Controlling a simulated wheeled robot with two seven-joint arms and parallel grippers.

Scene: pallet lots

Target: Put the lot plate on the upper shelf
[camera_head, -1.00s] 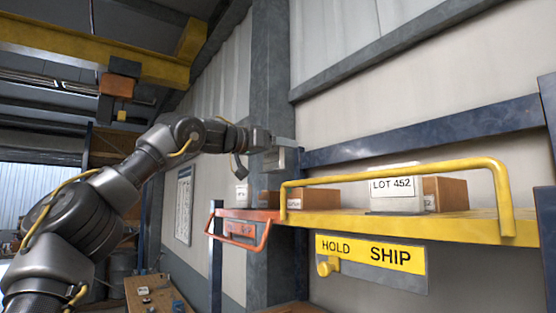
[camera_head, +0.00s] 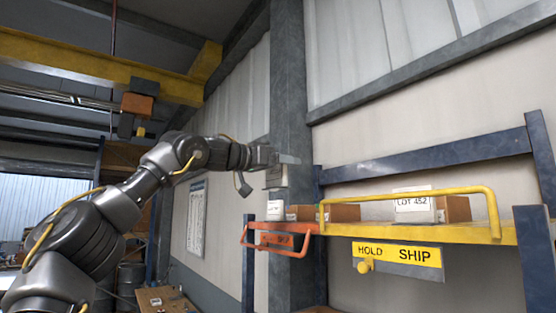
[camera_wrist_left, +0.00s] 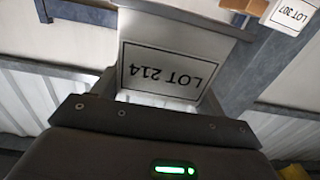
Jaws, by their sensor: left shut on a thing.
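My left gripper (camera_head: 275,160) is shut on a white plate (camera_head: 274,178). In the left wrist view the plate (camera_wrist_left: 168,72) reads LOT 214, upside down. The upper shelf (camera_head: 455,232) has a yellow right part and an orange-red left part. A yellow rail runs along its right front, and a red rail (camera_head: 272,250) stands at its left end. My right gripper is not in view.
On the shelf are a LOT 452 plate (camera_head: 413,204), brown boxes (camera_head: 345,213) and a small white plate (camera_head: 275,210). A LOT 307 plate (camera_wrist_left: 289,13) shows in the left wrist view. A HOLD SHIP sign (camera_head: 398,254) hangs below. A grey post (camera_head: 289,90) rises behind the gripper.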

